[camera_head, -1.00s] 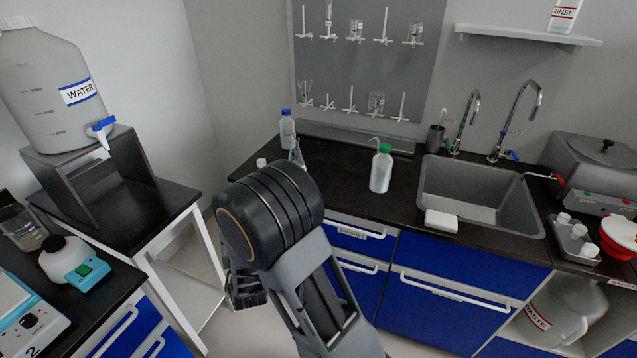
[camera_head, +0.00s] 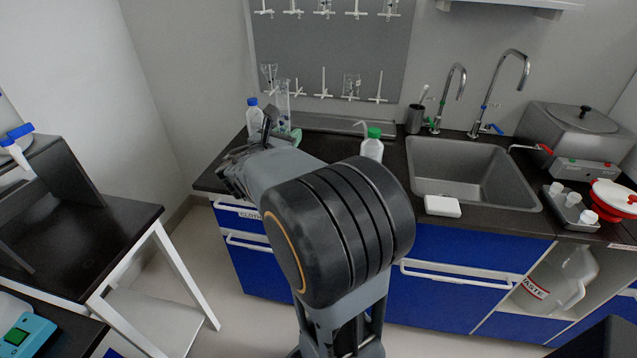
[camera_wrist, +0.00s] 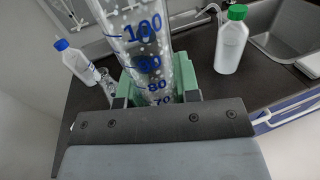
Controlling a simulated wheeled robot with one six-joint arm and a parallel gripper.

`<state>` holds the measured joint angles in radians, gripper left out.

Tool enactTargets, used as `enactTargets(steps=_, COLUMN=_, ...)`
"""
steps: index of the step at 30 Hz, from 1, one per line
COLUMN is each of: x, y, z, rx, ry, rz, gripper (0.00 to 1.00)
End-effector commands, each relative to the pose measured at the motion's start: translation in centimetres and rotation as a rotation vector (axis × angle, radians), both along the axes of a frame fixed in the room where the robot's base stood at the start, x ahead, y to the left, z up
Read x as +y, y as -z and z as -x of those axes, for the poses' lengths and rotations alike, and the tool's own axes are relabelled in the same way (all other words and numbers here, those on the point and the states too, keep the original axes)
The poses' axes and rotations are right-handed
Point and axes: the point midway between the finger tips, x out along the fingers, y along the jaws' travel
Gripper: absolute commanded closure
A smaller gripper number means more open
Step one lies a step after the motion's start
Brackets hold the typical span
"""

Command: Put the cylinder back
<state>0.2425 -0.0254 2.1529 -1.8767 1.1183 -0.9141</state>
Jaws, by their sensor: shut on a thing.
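The cylinder (camera_wrist: 150,62) is a clear graduated one with blue numbers, filling the upper middle of the wrist view. My gripper (camera_wrist: 158,92) is shut on it, with green pads on either side. In the head view the cylinder (camera_head: 283,100) stands upright near the back left of the dark counter, in front of the pegboard. My gripper (camera_head: 270,135) is mostly hidden there behind my own arm. The cylinder's base is hidden in both views. I cannot tell whether it touches the counter.
A blue-capped bottle (camera_head: 254,116) stands just left of the cylinder. A green-capped bottle (camera_head: 372,146) is to the right, before the sink (camera_head: 465,170). The pegboard (camera_head: 330,60) on the wall holds glassware on white pegs. A white sponge-like block (camera_head: 442,206) lies at the sink's front edge.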

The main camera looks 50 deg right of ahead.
Motion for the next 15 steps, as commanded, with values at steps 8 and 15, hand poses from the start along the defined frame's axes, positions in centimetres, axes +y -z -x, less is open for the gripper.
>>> enactTargets(steps=8, x=-3.9, y=-1.9, z=3.1, rx=0.027, ry=0.130, rz=0.007, gripper=1.00)
enactTargets(steps=15, x=-8.8, y=0.4, z=0.7, rx=0.034, ry=0.140, rz=0.006, gripper=1.00)
